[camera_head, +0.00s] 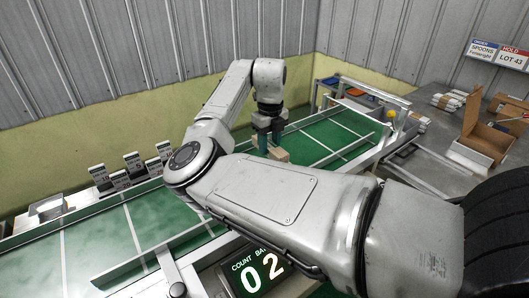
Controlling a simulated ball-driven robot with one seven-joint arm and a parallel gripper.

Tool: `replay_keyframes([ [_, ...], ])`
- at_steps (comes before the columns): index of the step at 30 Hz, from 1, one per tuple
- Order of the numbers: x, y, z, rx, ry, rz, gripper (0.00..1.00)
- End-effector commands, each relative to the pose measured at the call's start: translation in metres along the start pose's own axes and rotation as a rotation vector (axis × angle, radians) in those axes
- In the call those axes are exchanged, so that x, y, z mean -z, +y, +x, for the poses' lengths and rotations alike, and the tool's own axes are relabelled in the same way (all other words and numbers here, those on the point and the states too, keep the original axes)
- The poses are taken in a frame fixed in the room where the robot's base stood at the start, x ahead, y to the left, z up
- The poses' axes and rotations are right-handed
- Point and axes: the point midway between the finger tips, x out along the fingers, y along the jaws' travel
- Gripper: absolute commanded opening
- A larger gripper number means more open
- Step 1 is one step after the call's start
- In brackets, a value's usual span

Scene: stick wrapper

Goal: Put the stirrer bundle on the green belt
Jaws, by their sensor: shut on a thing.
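My gripper (269,142) points down over the far part of the green belt (328,138), near the middle of the head view. It is shut on a small tan bundle (279,155), which looks like the stirrer bundle. The bundle shows just below and between the fingers, low over the green surface. I cannot tell whether it touches the belt. My own arm covers the middle stretch of the belt, and the gripper hides part of the bundle.
Metal rails edge the belt. Dark number cards (133,165) stand along its left back side. A count display (257,273) is in front. At right, a metal table (425,165) holds wrapped bundles (448,101) and an open cardboard box (484,137). A yellow knob (391,114) sits by the rail.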

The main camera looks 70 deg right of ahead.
Motion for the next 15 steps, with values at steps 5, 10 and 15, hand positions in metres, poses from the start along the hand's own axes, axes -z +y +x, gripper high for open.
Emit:
replay_keyframes([
  [5,-0.011,0.002,0.014,0.000,0.001,0.000,0.08],
  [10,-0.018,0.004,0.027,-0.001,0.002,-0.001,0.08],
  [15,-0.017,0.004,0.048,-0.001,0.001,-0.002,0.08],
])
